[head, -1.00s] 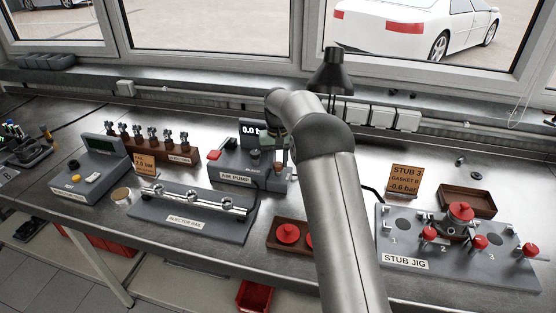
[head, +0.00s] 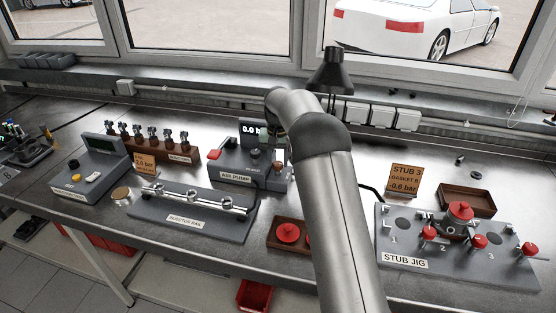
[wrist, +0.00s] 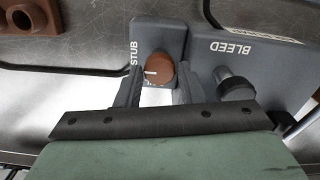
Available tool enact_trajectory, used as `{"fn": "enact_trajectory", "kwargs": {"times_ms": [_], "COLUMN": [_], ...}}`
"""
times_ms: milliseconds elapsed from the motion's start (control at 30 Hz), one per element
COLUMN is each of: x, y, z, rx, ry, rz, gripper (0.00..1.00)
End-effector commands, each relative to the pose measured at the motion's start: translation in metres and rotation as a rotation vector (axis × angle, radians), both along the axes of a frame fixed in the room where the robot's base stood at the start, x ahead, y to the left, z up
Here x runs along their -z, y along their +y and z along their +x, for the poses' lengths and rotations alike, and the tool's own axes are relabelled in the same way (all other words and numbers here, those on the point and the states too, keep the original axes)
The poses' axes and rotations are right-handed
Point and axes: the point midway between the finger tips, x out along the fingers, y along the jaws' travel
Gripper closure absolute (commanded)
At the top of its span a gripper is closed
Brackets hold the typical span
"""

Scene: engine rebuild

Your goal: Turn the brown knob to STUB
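The brown knob (wrist: 158,70) sits on a grey panel in the wrist view, with a white mark on its left part. The white word STUB is printed to the left of the knob. My gripper (wrist: 160,76) is open, with one dark finger on each side of the knob. Narrow gaps seem to show between fingers and knob; contact cannot be told for sure.
A dark BLEED knob (wrist: 236,84) stands close to the right finger. The injector rail (head: 185,221) lies in front of the pump. The stub jig (head: 405,262) with red-handled parts is at right. A brown tray (head: 467,196) stands behind it.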

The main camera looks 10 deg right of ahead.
Motion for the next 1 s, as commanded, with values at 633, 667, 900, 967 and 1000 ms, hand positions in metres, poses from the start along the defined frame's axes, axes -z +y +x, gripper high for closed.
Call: {"fn": "enact_trajectory", "kwargs": {"times_ms": [633, 667, 900, 967, 1000], "x": [-0.040, -0.047, -0.108, -0.123, -0.132], "y": [0.000, 0.000, 0.000, 0.000, 0.000], "z": [0.000, 0.001, 0.001, 0.000, 0.000], "rx": [0.000, 0.000, 0.000, 0.000, 0.000], "ry": [-0.003, -0.004, -0.004, -0.004, -0.003], "rz": [-0.001, 0.000, 0.000, -0.001, -0.001], "gripper": [0.48, 0.48, 0.48, 0.48, 0.48]}}
